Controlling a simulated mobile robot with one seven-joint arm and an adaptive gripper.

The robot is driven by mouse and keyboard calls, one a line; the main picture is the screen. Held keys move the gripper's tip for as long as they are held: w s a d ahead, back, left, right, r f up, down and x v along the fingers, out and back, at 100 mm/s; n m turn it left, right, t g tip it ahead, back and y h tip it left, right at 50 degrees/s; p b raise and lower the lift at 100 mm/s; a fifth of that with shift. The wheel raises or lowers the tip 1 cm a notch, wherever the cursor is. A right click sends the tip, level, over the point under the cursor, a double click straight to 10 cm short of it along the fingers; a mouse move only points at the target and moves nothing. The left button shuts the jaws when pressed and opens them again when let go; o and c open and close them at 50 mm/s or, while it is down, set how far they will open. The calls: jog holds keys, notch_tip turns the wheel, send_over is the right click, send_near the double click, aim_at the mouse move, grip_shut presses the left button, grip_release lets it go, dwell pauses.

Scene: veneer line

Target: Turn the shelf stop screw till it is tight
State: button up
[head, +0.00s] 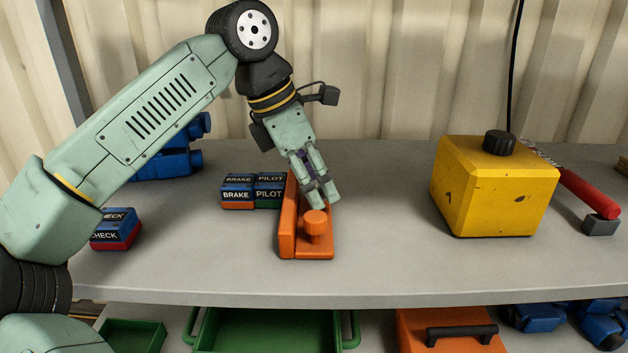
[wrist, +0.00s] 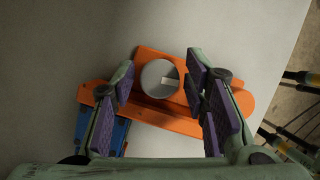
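The orange shelf stop (head: 288,232) is an angled bracket on the grey shelf, and its screw has a round orange knob (head: 315,220) near the front end. In the wrist view the shelf stop (wrist: 195,125) lies across the middle. The knob's top (wrist: 155,78) shows there as a grey disc with a pale mark pointing right. My gripper (head: 323,200) is tilted downward just above and behind the knob. In the wrist view my gripper (wrist: 160,76) is open, its purple-padded fingers on either side of the knob with gaps. Whether the fingertips reach down to knob height is unclear.
Small labelled boxes (head: 237,192) stand left of the stop, and another box pair (head: 116,230) is farther left. A yellow block with a black cap (head: 495,190) and a red-handled tool (head: 588,193) are at right. Shelf space between stop and yellow block is clear.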

jog(key=c, duration=0.9)
jog(key=shift+o, duration=0.2)
jog(key=shift+r+m+p, duration=0.2)
jog(key=shift+m+p, duration=0.3)
jog(key=shift+p, duration=0.25)
jog(key=shift+f+m+g, duration=0.2)
jog(key=shift+m+g, duration=0.1)
jog(key=o, duration=1.2)
